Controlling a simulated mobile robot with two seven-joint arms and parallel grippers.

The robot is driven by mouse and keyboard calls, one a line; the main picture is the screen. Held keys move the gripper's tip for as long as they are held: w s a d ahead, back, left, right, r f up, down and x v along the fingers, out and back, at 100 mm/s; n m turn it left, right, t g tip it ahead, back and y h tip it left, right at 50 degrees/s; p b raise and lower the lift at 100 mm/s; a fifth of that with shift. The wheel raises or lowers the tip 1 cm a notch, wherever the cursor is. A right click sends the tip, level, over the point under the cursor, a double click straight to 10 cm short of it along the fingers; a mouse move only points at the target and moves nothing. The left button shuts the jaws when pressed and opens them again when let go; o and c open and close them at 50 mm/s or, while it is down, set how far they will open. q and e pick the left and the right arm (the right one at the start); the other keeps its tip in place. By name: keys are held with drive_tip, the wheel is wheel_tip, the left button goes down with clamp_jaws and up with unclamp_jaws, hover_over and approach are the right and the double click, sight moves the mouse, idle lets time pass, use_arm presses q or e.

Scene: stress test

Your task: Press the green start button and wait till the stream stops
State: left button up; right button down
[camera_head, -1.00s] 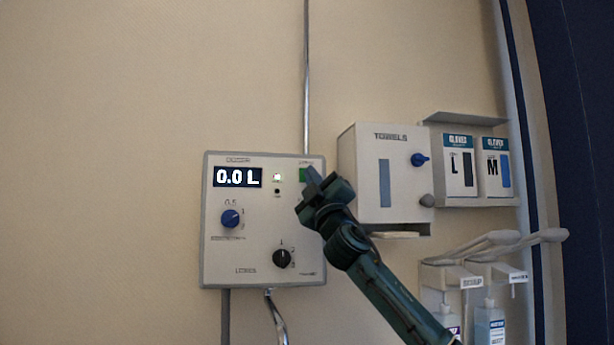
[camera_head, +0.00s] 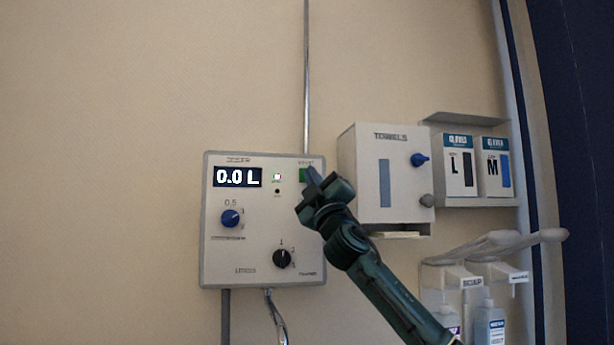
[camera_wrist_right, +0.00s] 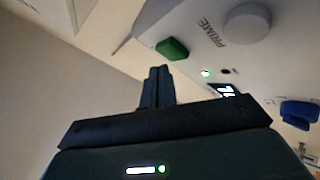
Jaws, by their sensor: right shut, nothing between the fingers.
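The wall-mounted control box (camera_head: 262,265) has a display (camera_head: 238,177) reading 0.0 L and a small lit indicator. The green button (camera_head: 303,175) is at its upper right, partly covered by my right gripper (camera_head: 311,174). In the right wrist view the green button (camera_wrist_right: 172,48) shows just beyond the shut fingertips (camera_wrist_right: 157,72), which look slightly apart from it. My right gripper is shut and empty. A metal spout (camera_head: 276,318) hangs below the box, and no stream shows there. My left gripper is not in view.
A towel dispenser (camera_head: 362,165) is close right of my right gripper. Glove boxes (camera_head: 458,168) and soap bottles (camera_head: 490,325) are farther right. A blue knob (camera_head: 230,218) and a black knob (camera_head: 282,259) are on the box. The wall to the left is clear.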

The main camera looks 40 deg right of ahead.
idle(0.5)
drive_tip(key=shift+w+d, duration=0.2)
drive_tip(key=shift+w, duration=0.2)
drive_tip(key=shift+w+d, duration=0.25)
drive_tip(key=shift+w, duration=0.1)
idle(0.7)
idle(0.3)
drive_tip(key=shift+s+a, duration=0.4)
drive_tip(key=shift+s, duration=0.35)
drive_tip(key=shift+s+a, duration=0.4)
drive_tip(key=shift+s, duration=0.35)
drive_tip(key=shift+s+a, duration=0.4)
drive_tip(key=shift+s, duration=0.3)
drive_tip(key=shift+s+a, duration=0.4)
drive_tip(key=shift+s, duration=0.35)
